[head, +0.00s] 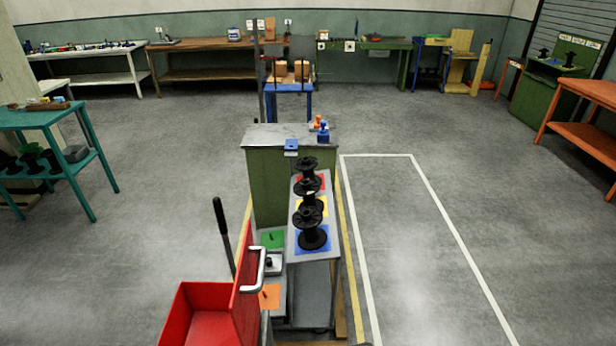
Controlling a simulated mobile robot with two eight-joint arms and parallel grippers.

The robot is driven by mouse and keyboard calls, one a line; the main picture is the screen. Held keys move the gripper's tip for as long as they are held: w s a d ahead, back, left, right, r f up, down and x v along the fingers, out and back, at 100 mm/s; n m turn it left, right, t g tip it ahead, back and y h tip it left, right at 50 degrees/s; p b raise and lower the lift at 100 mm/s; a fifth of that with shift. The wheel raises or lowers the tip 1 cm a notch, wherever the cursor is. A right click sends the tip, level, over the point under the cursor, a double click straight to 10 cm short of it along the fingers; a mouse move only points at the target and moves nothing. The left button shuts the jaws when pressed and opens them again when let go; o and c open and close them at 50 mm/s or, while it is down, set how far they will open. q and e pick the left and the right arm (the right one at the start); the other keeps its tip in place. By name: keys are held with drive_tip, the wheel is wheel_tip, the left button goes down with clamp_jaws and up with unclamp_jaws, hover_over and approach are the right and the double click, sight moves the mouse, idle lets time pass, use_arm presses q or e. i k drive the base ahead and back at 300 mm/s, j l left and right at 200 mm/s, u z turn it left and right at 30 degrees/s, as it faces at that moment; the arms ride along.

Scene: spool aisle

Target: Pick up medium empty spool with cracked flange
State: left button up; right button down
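Three black spools stand upright in a row on a narrow grey bench (318,282). The farthest spool (307,164) stands on a red square, the middle spool (308,199) on a yellow square, and the nearest spool (312,236) on a blue square. They partly overlap in the head view. I cannot tell which is medium or whether any flange is cracked. More black spools (32,155) sit on the lower shelf of a teal table at the left. Neither of my grippers shows in the head view.
A red bin (203,325) and a dark upright handle (223,235) stand left of the bench. A green cabinet (270,180) stands behind it. Right of the bench is open floor with a white-outlined lane (400,230). An orange table (592,140) stands far right.

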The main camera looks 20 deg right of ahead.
sight(307, 189)
drive_tip(key=u, duration=0.75)
drive_tip(key=j+u, duration=0.3)
drive_tip(key=i+j+u, duration=0.25)
drive_tip(key=j, duration=0.15)
drive_tip(key=i+j+u, duration=0.1)
drive_tip(key=j, duration=0.25)
drive_tip(key=i+j+u, duration=0.1)
drive_tip(key=j, duration=0.25)
drive_tip(key=i+j+u, duration=0.1)
drive_tip(key=i+j, duration=0.2)
drive_tip(key=i+j+z, duration=0.15)
drive_tip(key=i, duration=0.25)
drive_tip(key=i+j+z, duration=0.15)
drive_tip(key=i, duration=0.25)
drive_tip(key=i+j+z, duration=0.1)
drive_tip(key=i+j, duration=0.2)
drive_tip(key=i+l+z, duration=0.15)
drive_tip(key=i+z, duration=0.6)
drive_tip(key=z, duration=0.15)
drive_tip(key=i+j+z, duration=0.1)
drive_tip(key=i+z, duration=0.65)
drive_tip(key=i, duration=0.45)
drive_tip(key=i+z, duration=0.25)
drive_tip(key=i, duration=0.45)
drive_tip(key=i+l+z, duration=0.1)
drive_tip(key=i+z, duration=0.7)
drive_tip(key=i+j+z, duration=0.1)
drive_tip(key=i+z, duration=0.3)
drive_tip(key=k, duration=0.1)
